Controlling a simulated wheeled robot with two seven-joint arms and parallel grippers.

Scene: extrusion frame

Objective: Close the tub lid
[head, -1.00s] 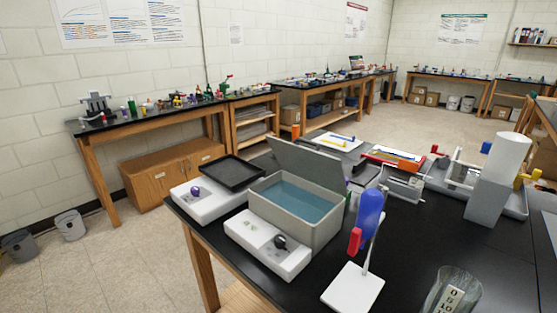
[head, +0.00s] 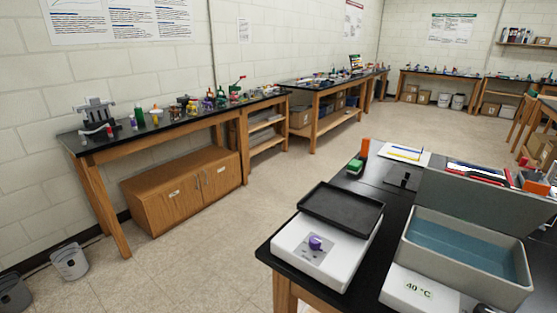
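The tub (head: 528,292) is a grey rectangular box with blue water in it, at the right of the head view on a black bench. Its grey lid (head: 478,205) stands raised along the tub's far side, tilted up and open. The tub's white control base (head: 408,290) shows a "40 °C" display at the lower edge, and a dark knob is partly cut off there. Neither of my grippers shows in the head view.
A white hotplate-like device (head: 335,268) with a purple knob and a black tray top (head: 341,210) stands left of the tub. Open floor (head: 215,260) lies left of the bench (head: 272,250).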

